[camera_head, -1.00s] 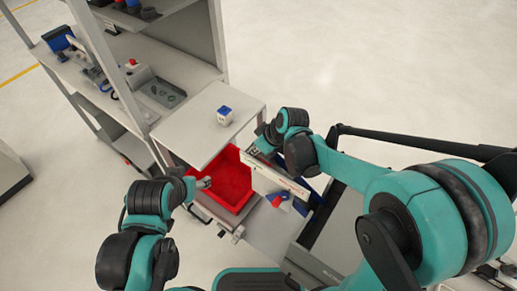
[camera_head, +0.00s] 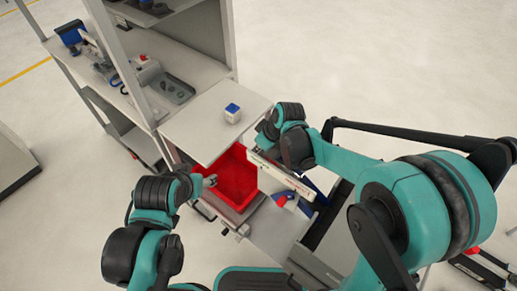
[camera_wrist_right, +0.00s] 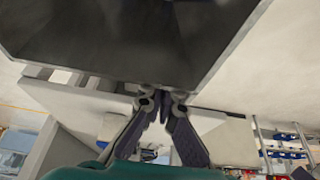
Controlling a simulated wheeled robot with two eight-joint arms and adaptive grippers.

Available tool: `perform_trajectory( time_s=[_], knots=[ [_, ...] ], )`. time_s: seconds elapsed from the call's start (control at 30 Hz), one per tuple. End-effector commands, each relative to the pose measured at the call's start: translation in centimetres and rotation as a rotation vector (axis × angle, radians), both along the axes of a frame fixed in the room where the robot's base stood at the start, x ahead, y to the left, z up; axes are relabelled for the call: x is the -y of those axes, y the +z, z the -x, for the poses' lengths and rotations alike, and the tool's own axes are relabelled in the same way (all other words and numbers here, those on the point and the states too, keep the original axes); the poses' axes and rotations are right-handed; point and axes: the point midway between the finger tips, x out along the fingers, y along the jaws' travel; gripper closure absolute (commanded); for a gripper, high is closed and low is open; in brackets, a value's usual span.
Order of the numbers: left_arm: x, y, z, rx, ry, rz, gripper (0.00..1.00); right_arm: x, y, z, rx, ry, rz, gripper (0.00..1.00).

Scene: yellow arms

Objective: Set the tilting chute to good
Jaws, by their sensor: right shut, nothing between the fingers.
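The tilting chute appears to be the pale plate (camera_head: 287,178) with small red lettering, between a red bin on its left and a blue bin on its right. It shows as a narrow band, and I cannot read its label. My right gripper (camera_head: 262,148) is at the chute's far end, partly hidden by my wrist. In the right wrist view its fingers (camera_wrist_right: 163,103) are shut and empty, with their tips close to the edge of a dark panel (camera_wrist_right: 130,40). My left gripper (camera_head: 210,181) is by the left edge of the red bin; its fingers are too small to judge.
The red bin (camera_head: 238,180) sits below a pale shelf top (camera_head: 200,130) that carries a small white and blue cube (camera_head: 233,113). The blue bin (camera_head: 318,189) is partly hidden. A red and blue part (camera_head: 287,201) is at the chute's near side. Open floor lies beyond.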

Motion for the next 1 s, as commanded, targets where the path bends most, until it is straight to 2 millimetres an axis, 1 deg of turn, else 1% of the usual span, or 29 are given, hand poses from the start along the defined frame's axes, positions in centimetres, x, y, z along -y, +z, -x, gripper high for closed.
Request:
perform_trajectory(
  time_s=[0.23, 0.37, 0.67, 0.8, 1.0],
  knots=[
    [0.0, -0.2, 0.0, 0.0, 0.0, 0.0, 0.42, -0.9, -0.7, -0.6, -0.034, 0.003, 0.048, 1.0],
    [0.0, -0.5, 0.0, 0.0, 0.0, 0.0, 0.42, -1.7, -1.6, -1.2, -0.071, 0.004, 0.098, 1.0],
    [0.0, -1.8, 0.0, 0.0, 0.0, 0.0, 0.42, -4.0, -5.0, -2.8, -0.198, 0.003, 0.275, 1.0],
    [0.0, -2.5, 0.0, 0.0, 0.0, 0.0, 0.42, -4.7, -6.6, -3.4, -0.194, 0.001, 0.268, 1.0],
    [0.0, -3.3, 0.0, 0.0, 0.0, 0.0, 0.42, -5.3, -8.2, -3.9, -0.193, 0.001, 0.266, 1.0]
  ],
)
